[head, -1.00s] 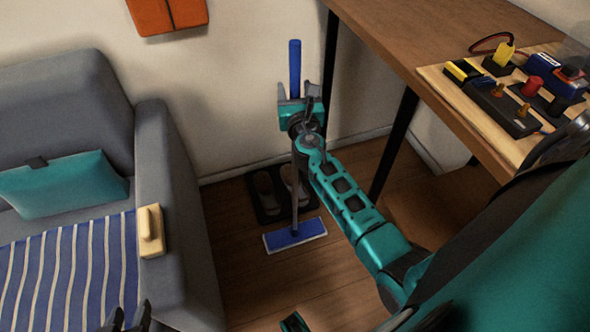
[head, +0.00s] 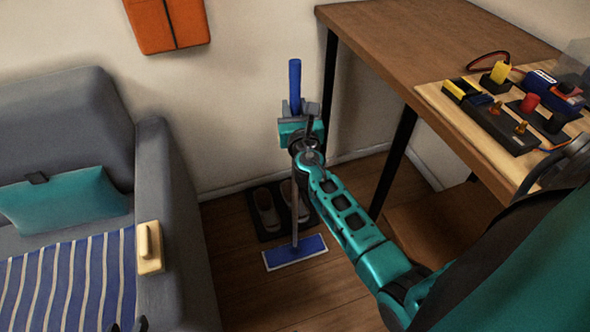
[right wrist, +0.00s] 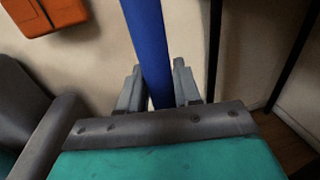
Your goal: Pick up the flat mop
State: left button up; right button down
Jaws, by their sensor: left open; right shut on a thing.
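The flat mop stands upright on the floor, with a blue handle top (head: 295,78), a grey lower pole and a flat blue head (head: 296,252) with a pale edge. In the right wrist view the blue handle (right wrist: 148,45) runs between the two grey fingers (right wrist: 158,90). The mop head rests on the floor in front of a dark shoe mat. Of my left gripper (head: 130,326), only dark tips show at the bottom edge, beside the sofa; it is open.
A grey sofa (head: 172,220) with a teal cushion (head: 70,198) and a striped blanket (head: 68,275) is at left. A wooden table (head: 420,45) with electrical parts stands at right. Shoes (head: 266,208) lie on a mat by the wall. An orange item (head: 166,25) hangs above.

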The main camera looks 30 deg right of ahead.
aim_at(296, 76)
pick_arm(q)
jog(key=shift+r, duration=0.1)
pick_arm(e)
jog(key=shift+r, duration=0.25)
jog(key=shift+r+p, duration=0.6)
notch_tip(296, 76, up, 8)
jog(key=p, duration=0.6)
notch_tip(296, 76, up, 9)
jog(key=p, duration=0.5)
jog(key=shift+r+p, duration=0.1)
jog(key=shift+p, duration=0.3)
pick_arm(q)
notch_tip(296, 76, up, 9)
jog(key=s+a+y, duration=0.1)
jog(key=a, duration=0.2)
jog(key=shift+s+f, duration=0.2)
jog(key=shift+s, duration=0.05)
pick_arm(e)
jog(key=shift+r, duration=0.7)
jog(key=c, duration=1.4)
grip_release()
pick_arm(q)
jog(key=shift+d, duration=0.1)
pick_arm(e)
grip_shut()
